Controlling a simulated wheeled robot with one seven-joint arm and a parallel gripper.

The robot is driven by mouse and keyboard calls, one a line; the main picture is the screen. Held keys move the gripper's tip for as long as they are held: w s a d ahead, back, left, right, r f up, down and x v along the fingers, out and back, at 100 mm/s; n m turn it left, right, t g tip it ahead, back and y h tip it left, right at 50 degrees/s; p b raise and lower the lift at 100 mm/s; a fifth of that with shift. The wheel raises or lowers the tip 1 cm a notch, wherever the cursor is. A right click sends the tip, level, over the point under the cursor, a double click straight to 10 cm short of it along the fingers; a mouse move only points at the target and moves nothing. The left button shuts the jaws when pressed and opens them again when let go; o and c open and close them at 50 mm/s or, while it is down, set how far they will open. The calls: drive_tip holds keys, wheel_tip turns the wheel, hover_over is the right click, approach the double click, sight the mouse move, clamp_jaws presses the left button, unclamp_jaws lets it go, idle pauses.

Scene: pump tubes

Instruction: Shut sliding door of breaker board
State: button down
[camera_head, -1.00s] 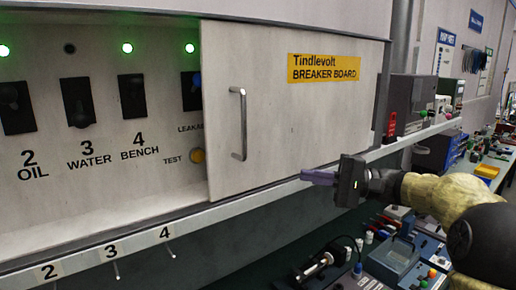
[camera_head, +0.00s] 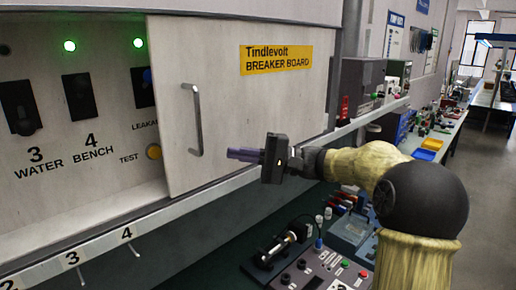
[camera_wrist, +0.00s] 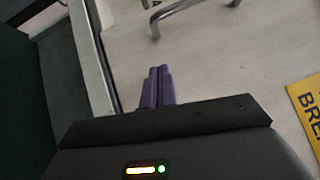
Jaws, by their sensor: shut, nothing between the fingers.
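The sliding door (camera_head: 245,110) of the breaker board is a pale panel with a yellow Tindlevolt label (camera_head: 276,58). It covers the right part of the board and leaves the left part open. Its upright metal handle (camera_head: 197,120) is near the door's left edge; the handle also shows at the top of the wrist view (camera_wrist: 178,12). My gripper (camera_head: 232,154) has purple fingers, shut and empty, pointing left in front of the door's lower part, to the right of and below the handle. In the wrist view the fingers (camera_wrist: 157,85) point toward the handle, apart from it.
The open part shows black breaker switches (camera_head: 79,94), green lights and a yellow test button (camera_head: 154,151). A ledge with numbered hooks (camera_head: 127,234) runs below. A bench with instruments (camera_head: 349,233) lies below my arm. Boxes (camera_head: 358,84) stand right of the board.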

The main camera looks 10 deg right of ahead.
sight(215, 155)
drive_tip(key=a+p, duration=0.1)
drive_tip(key=a+r+p, duration=0.1)
drive_tip(key=a, duration=0.1)
drive_tip(key=s+a, duration=0.1)
drive_tip(key=a, duration=0.1)
drive_tip(key=shift+r+p, duration=0.15)
drive_tip(key=shift+p, duration=0.25)
drive_tip(key=shift+s+a, duration=0.15)
drive_tip(key=shift+s, duration=0.15)
drive_tip(key=shift+a, duration=0.15)
